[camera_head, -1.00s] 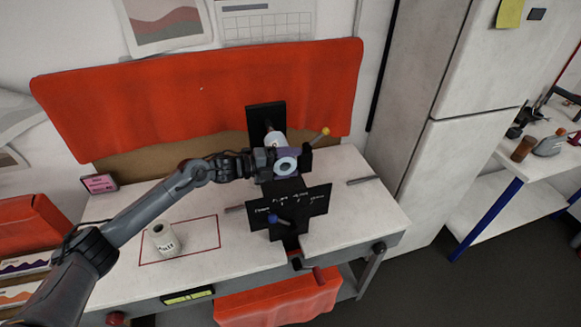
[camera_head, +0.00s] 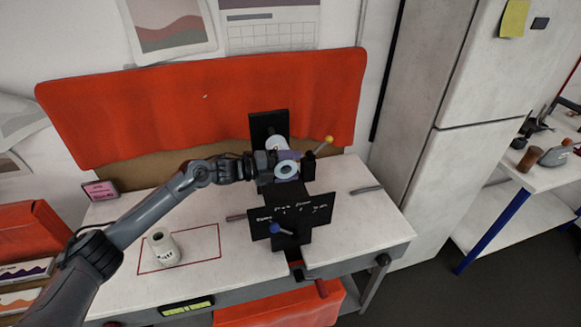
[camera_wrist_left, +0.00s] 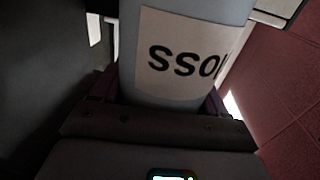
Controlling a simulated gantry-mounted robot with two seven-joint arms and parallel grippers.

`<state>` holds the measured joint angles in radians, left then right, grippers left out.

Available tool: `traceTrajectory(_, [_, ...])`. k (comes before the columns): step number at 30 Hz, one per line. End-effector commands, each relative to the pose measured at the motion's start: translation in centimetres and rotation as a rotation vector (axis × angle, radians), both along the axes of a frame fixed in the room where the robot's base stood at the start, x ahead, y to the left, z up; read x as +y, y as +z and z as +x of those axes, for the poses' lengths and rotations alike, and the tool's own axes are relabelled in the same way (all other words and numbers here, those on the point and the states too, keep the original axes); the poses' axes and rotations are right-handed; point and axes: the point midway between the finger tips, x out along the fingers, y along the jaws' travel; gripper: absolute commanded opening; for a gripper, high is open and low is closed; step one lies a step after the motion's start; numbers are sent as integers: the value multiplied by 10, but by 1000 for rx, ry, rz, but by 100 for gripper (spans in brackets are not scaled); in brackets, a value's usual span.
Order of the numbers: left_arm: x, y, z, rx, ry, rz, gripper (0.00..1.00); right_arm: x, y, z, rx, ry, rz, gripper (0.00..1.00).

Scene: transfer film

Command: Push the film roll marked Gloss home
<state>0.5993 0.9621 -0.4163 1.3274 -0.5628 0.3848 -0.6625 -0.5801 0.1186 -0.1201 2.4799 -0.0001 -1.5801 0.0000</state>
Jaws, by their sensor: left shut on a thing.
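The film roll marked Gloss (camera_head: 276,144) is a pale cylinder with a light blue end ring, lying over the black machine (camera_head: 268,124) on the bench. Its label shows in part in the left wrist view (camera_wrist_left: 182,58), with letters like "SSO" readable. My left gripper (camera_head: 272,164) comes in from the left and is shut on this roll, near its front end. The fingers hide part of the roll, and I cannot tell how far its back end sits from the machine's rear plate. My right gripper is not in view.
A black lettered plate (camera_head: 318,207) and blue knob (camera_head: 275,229) are in front.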

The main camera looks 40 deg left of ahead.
Motion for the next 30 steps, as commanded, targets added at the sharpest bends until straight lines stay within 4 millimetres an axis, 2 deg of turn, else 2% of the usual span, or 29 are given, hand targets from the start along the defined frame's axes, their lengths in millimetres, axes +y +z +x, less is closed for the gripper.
traceTrajectory(30, [23,1,18,-4,1,-1,28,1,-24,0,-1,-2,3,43])
